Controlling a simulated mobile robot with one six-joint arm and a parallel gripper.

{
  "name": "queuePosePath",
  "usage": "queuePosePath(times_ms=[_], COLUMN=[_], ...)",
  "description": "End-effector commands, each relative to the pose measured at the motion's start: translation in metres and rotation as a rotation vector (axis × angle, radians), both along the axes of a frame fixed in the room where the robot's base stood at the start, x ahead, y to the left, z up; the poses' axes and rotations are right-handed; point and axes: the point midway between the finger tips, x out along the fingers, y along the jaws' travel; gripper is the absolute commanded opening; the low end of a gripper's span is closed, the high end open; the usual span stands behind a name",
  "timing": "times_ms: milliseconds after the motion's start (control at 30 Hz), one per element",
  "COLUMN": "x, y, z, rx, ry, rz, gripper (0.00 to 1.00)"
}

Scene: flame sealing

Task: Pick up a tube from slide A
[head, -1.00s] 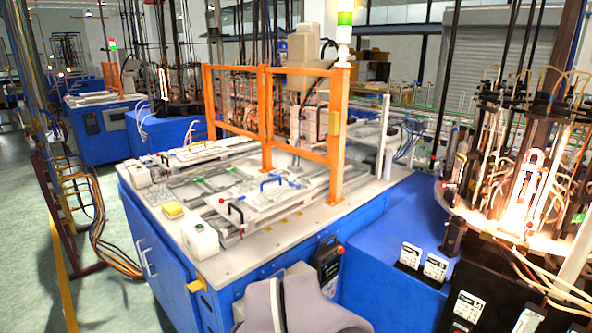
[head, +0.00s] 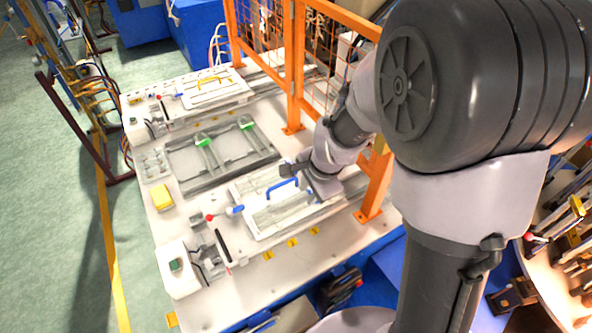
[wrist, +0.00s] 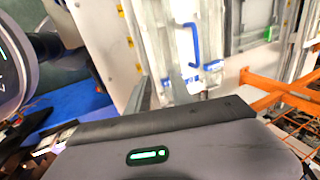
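A slide with a blue handle (head: 283,187) lies at the front of the white table, a white plate with a clear cover (head: 262,218). In the wrist view its blue handle (wrist: 194,45) stands beyond my fingers. A second slide with a yellow handle (head: 210,82) lies at the back. I cannot tell which one is slide A. No tube can be made out clearly. My gripper (head: 291,170) is above the right end of the front slide. In the wrist view my gripper (wrist: 162,90) has its two fingers apart, with nothing visible between them.
An orange mesh guard (head: 335,60) stands right of the slides, with a post close to my gripper. Between the slides is a grey rail bed with green clamps (head: 205,145). A white button box (head: 178,268) and a yellow box (head: 161,197) sit along the left edge.

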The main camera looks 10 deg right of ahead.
Motion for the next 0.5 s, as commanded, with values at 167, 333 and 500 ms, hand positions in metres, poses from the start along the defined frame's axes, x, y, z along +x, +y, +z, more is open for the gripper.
queuePosePath(times_ms=[167,333,500], x=[0.013,0.019,0.028], y=[0.004,0.005,0.004], z=[-0.048,-0.067,-0.101], rx=[-0.001,-0.001,-0.001], ry=[0.002,0.001,0.001], rz=[0.0,0.001,0.002], gripper=[0.26,0.26,0.26])
